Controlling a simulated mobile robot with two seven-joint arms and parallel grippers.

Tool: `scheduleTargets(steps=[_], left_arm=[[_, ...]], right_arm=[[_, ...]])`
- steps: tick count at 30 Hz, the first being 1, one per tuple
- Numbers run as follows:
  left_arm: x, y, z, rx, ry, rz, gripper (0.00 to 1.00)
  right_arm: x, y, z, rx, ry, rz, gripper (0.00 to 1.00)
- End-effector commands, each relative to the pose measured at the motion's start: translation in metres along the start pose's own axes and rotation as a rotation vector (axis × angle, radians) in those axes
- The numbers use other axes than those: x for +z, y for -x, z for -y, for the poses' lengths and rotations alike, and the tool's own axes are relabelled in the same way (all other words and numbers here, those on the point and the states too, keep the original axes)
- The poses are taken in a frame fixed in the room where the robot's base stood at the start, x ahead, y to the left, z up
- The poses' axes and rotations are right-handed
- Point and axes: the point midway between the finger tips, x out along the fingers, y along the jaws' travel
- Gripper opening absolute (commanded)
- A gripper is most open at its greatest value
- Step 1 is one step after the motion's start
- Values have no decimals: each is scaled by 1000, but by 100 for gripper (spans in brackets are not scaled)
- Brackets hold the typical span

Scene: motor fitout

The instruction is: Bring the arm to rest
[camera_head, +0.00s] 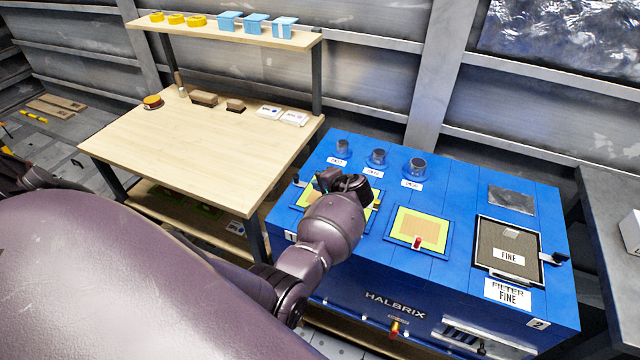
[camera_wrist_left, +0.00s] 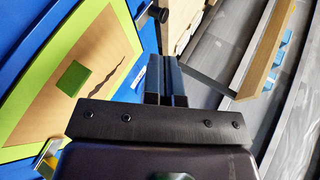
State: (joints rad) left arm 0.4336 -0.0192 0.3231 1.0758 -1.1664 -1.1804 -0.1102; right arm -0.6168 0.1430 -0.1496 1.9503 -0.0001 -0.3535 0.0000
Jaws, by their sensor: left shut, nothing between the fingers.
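My left arm reaches in from the left over the blue HALBRIX machine (camera_head: 378,265). My left gripper (camera_head: 326,178) is above the machine's left panel (camera_head: 310,199), which it partly hides. In the left wrist view the two fingers (camera_wrist_left: 166,78) are together with nothing between them. That view also shows the panel, with a lime border (camera_wrist_left: 22,136), a tan middle, a dark jagged line and a green square (camera_wrist_left: 73,78). I cannot tell the height of the gripper above the panel. My right gripper is not in view.
The machine top also has a second lime-edged panel (camera_head: 420,229), a FINE filter (camera_head: 508,250) and several capped ports (camera_head: 377,158). A wooden bench (camera_head: 190,150) stands behind left, its middle clear, with a shelf (camera_head: 225,33) of yellow and blue parts. A grey table (camera_head: 612,185) is at right.

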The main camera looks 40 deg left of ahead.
Motion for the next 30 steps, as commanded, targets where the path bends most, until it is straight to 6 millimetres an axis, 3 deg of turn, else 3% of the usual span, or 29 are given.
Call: scheduleTargets(steps=[12, 17, 21, 24, 30], left_arm=[[-1, 0, 0, -1, 4, -5, 0], [-18, 3, -1, 42, 62, -105, 0], [-59, 30, 22, 114, 218, -317, 0], [-75, 50, 33, 163, 323, -470, 0], [-65, 86, 32, 279, 497, -750, 0]], right_arm=[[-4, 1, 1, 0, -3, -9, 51], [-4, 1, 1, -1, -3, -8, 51], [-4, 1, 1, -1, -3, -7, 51], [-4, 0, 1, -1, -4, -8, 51], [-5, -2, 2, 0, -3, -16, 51]])
